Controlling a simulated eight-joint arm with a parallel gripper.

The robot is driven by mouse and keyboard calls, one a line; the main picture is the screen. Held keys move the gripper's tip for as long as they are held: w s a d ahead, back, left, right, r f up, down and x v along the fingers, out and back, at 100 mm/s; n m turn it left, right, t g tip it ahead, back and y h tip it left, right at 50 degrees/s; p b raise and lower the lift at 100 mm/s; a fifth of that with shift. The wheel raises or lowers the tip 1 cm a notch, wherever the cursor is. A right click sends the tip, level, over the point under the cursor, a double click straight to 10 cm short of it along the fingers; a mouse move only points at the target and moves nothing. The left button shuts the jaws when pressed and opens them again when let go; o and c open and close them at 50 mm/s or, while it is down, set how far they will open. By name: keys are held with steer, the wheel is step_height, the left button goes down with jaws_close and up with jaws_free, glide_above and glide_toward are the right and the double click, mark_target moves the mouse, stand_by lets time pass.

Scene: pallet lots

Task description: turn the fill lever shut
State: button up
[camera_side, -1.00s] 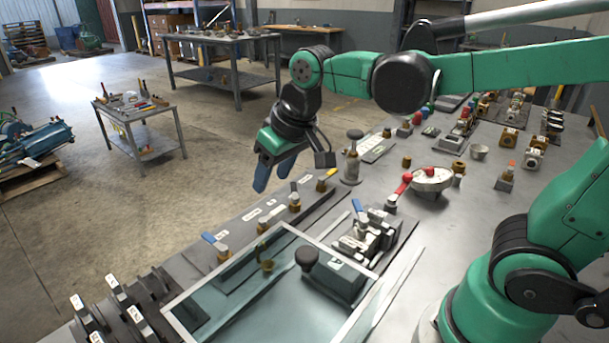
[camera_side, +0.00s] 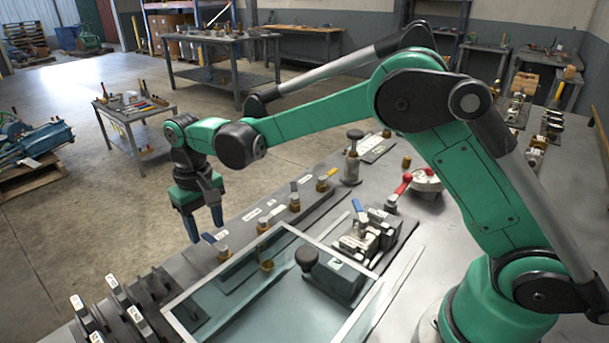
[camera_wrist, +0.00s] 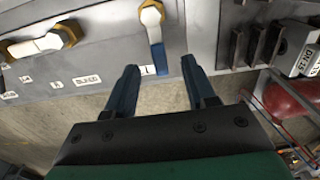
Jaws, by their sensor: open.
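My gripper (camera_side: 204,232) is open, its blue fingers pointing down at the outer edge of the valve strip. In the side view a blue-handled lever on a brass fitting (camera_side: 216,244) is close by the fingertips. In the wrist view my gripper (camera_wrist: 160,66) has its two fingertips either side of the end of this blue lever (camera_wrist: 157,45), apart from it as far as I can see. A lever with a pale handle and brass nut (camera_wrist: 40,44) lies to its left. Small labels are on the strip, but I cannot read which one marks the fill lever.
More brass-fitted levers (camera_side: 263,224) stand along the strip. A clear-walled box (camera_side: 240,300) and a clamp block with a blue handle (camera_side: 368,235) are on the bench. Dark slotted plates with white tags (camera_side: 120,290) stand at the near left.

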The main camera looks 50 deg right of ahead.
steer(key=shift+f, duration=0.7)
jaws_close()
steer(key=shift+d, duration=0.1)
steer(key=m, duration=0.1)
steer(key=d+m, duration=0.1)
steer(key=m, duration=0.2)
steer(key=shift+s+d+m, duration=0.15)
steer(key=shift+d+m, duration=0.1)
steer(key=shift+m, duration=0.15)
steer(key=m, duration=0.2)
steer(key=s+d+m, duration=0.1)
steer(key=m, duration=0.1)
steer(key=shift+d+m, duration=0.15)
steer(key=shift+m, duration=0.15)
steer(key=m, duration=0.2)
steer(key=s+m, duration=0.1)
steer(key=m, duration=0.1)
steer(key=shift+s+d, duration=0.15)
steer(key=shift+d, duration=0.25)
steer(key=shift+s+d+m, duration=0.1)
steer(key=shift+s+m, duration=0.25)
steer(key=shift+m, duration=0.8)
steer(key=shift+s+d+m, duration=0.1)
steer(key=shift+s+m, duration=0.25)
steer(key=shift+m, duration=0.8)
